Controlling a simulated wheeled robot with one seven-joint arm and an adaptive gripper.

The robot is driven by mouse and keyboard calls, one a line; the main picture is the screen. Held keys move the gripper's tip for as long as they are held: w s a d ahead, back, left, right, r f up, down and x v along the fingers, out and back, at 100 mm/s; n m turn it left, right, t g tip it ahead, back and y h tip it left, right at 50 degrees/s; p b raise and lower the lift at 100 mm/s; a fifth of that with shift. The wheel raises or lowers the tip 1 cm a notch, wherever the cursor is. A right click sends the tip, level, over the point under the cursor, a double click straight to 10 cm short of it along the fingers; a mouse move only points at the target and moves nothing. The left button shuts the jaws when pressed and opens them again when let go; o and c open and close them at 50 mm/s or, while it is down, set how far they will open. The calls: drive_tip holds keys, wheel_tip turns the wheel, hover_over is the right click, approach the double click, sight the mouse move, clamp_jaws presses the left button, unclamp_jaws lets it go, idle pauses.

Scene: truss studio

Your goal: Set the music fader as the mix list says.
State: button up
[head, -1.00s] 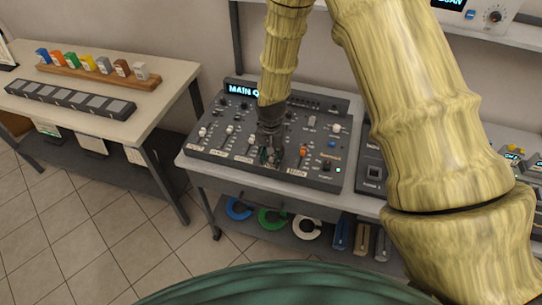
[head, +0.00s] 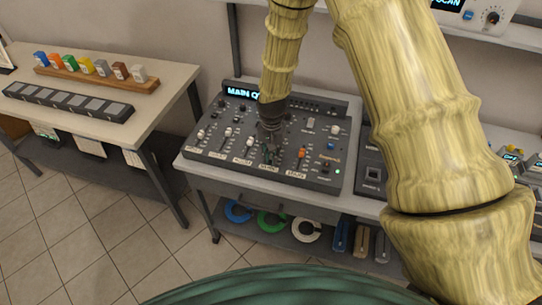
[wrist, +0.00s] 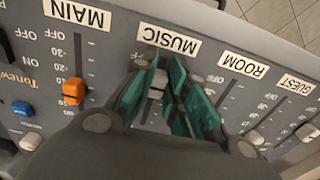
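The mixing desk (head: 225,168) stands on the middle table with a row of faders along its near side. In the wrist view, the MUSIC label (wrist: 168,40) stands above the music fader. The pale music fader cap (wrist: 157,83) sits between the teal pads of my gripper (wrist: 165,80), which look closed up against both its sides. The lower part of its track and some scale marks are hidden by my fingers. In the head view, my gripper (head: 270,150) reaches down onto the desk, just left of the orange main fader cap (head: 301,153).
The room fader cap (wrist: 255,138) and the guest fader cap (wrist: 306,131) are to the right in the wrist view. A left table (head: 160,92) holds a rack of coloured blocks (head: 95,75). A dark device (head: 371,172) stands right of the desk.

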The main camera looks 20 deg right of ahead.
sight(271, 156)
drive_tip(key=o, duration=0.4)
drive_tip(key=shift+o, duration=0.2)
wheel_tip(271, 156, up, 12)
idle(0.5)
idle(0.5)
